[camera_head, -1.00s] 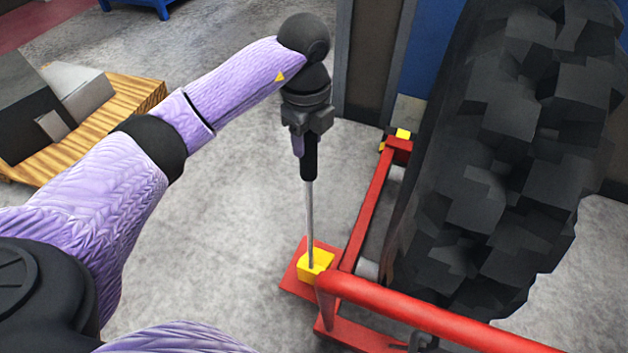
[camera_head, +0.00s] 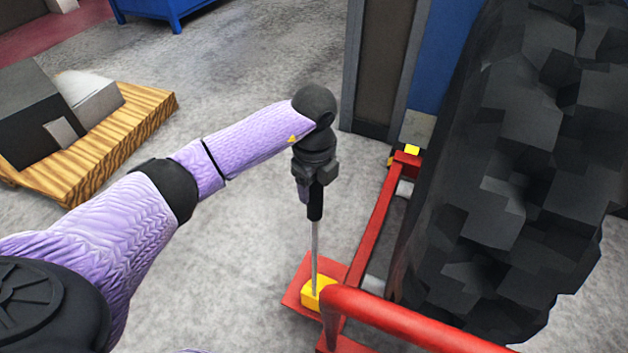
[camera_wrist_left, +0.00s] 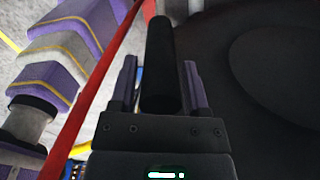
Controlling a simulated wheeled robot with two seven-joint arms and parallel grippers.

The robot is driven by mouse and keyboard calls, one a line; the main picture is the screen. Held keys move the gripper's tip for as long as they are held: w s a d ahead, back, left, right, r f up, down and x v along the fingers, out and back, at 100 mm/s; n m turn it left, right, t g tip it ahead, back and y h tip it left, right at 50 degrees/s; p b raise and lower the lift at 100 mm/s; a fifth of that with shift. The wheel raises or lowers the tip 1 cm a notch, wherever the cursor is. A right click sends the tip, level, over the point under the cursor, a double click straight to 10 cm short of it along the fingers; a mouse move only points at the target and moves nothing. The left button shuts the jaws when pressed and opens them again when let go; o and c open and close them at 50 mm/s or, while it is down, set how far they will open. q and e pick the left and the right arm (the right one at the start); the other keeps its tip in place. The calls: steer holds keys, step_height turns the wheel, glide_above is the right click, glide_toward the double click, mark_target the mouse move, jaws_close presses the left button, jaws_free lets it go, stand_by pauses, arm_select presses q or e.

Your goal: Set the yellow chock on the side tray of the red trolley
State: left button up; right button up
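The yellow chock (camera_head: 317,294) is a small block with a thin metal rod rising to a black handle. It is at the red side tray (camera_head: 297,283) at the near left of the red trolley (camera_head: 375,222). It looks to be on or just above the plate; a gap cannot be made out. My left gripper (camera_head: 313,190) points down above it, shut on the handle. In the left wrist view the two fingers (camera_wrist_left: 160,85) flank the black handle (camera_wrist_left: 161,60) closely. The red rail hides the chock's lower right. My right gripper is not in view.
A huge black tyre (camera_head: 500,200) stands on the trolley at right. A red rail (camera_head: 410,318) crosses the near side. Another yellow block (camera_head: 411,150) is at the trolley's far end. A wooden pallet (camera_head: 120,140) with grey blocks lies left. Floor between is clear.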

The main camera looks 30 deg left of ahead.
arm_select(q)
steer(key=shift+o, duration=0.9)
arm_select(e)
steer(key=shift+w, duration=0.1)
arm_select(q)
step_height(320, 180, up, 11)
steer(key=p, duration=0.4)
steer(key=shift+r, duration=0.7)
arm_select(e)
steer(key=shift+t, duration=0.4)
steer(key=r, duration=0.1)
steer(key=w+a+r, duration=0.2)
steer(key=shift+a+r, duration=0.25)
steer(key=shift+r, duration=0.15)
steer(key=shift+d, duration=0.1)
